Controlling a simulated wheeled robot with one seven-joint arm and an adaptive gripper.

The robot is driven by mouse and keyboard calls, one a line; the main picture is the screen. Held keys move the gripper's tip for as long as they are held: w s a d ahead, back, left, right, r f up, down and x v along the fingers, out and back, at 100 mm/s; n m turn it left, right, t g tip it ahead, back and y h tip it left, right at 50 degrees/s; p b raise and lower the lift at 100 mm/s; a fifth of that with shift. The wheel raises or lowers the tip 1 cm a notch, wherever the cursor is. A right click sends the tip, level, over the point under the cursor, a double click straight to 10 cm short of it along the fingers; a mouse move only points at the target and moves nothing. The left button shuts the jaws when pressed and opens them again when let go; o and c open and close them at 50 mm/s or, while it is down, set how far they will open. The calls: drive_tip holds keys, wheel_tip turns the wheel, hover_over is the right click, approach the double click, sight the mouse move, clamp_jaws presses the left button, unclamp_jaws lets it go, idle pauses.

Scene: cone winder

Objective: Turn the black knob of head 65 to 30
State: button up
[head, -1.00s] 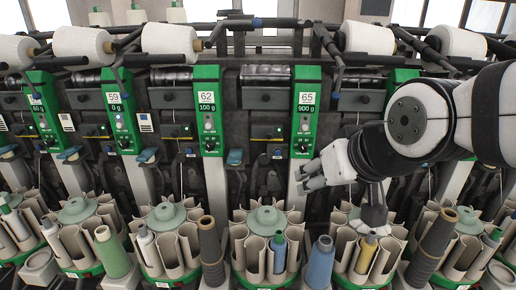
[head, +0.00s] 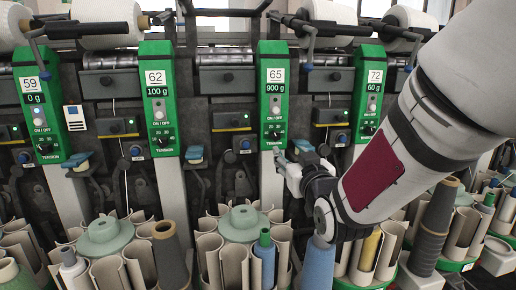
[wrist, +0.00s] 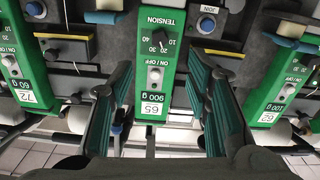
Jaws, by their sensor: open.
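The head 65 panel (head: 275,90) is green, with a "65" label and "900 g" display. Its black knob (head: 274,132) sits low on the panel above the word TENSION. In the wrist view the panel appears upside down, with the knob (wrist: 160,38) ringed by numbers 10 to 40. Which number the knob points to is too small to tell. My gripper (head: 291,150) is just below and right of the knob in the head view. In the wrist view my gripper (wrist: 160,62) is open and empty, its two fingers apart on either side of the panel, not touching the knob.
Neighbouring green panels, head 62 (head: 158,95) and head 72 (head: 369,90), stand on either side. A blue-tipped lever (head: 307,75) hangs between heads 65 and 72. Bobbin carousels (head: 240,222) stand below, with a blue cone (head: 318,265) under my arm.

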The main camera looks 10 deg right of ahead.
sight(276, 138)
drive_tip(key=w+b, duration=0.1)
drive_tip(key=w, duration=1.2)
drive_tip(key=shift+w+r, duration=0.1)
drive_tip(key=shift+w, duration=0.2)
clamp_jaws()
